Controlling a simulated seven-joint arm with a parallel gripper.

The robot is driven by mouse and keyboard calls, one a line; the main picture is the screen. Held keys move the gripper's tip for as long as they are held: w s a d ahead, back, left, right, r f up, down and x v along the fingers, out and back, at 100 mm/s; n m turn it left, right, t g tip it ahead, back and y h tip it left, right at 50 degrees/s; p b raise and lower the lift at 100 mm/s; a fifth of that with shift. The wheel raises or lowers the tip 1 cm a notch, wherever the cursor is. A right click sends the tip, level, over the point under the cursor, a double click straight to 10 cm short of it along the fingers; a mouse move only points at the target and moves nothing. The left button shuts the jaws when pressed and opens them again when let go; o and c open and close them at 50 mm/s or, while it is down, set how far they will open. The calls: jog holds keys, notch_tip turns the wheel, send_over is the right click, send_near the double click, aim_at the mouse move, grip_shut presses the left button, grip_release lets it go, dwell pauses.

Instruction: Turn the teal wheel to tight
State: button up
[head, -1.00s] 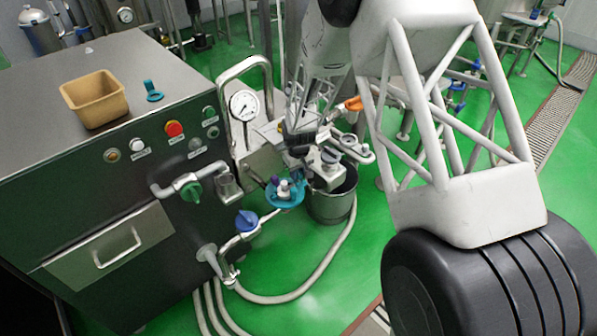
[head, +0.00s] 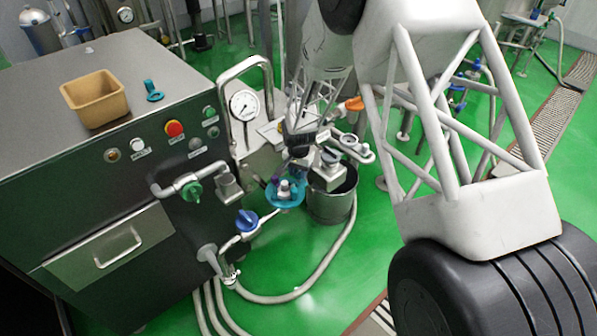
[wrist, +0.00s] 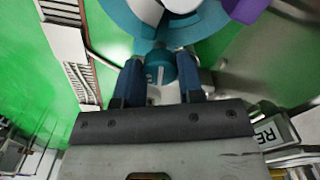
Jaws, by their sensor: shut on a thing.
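The teal wheel (head: 271,197) has a pale hub and sits low beside the steel machine, in front of the metal bucket. In the wrist view the wheel's rim (wrist: 118,18) crosses the top, cut off by the frame. A round teal grip knob (wrist: 160,68) stands out from the rim towards me. My gripper (wrist: 161,62) has its two blue fingers on either side of this knob, shut on it. A purple part (wrist: 243,9) shows beside the rim at upper right. In the head view the fingertips are small and partly hidden behind my wrist.
A blue-handled valve (head: 246,221) and a green-handled valve (head: 192,190) stand left of the wheel. A pressure gauge (head: 243,106) is behind it, and the metal bucket (head: 333,207) is to its right. A hose (head: 322,267) curves over the green floor.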

aim_at(299, 172)
jog(key=shift+m, duration=1)
jog(key=o, duration=0.9)
jog(key=shift+r, duration=3.9)
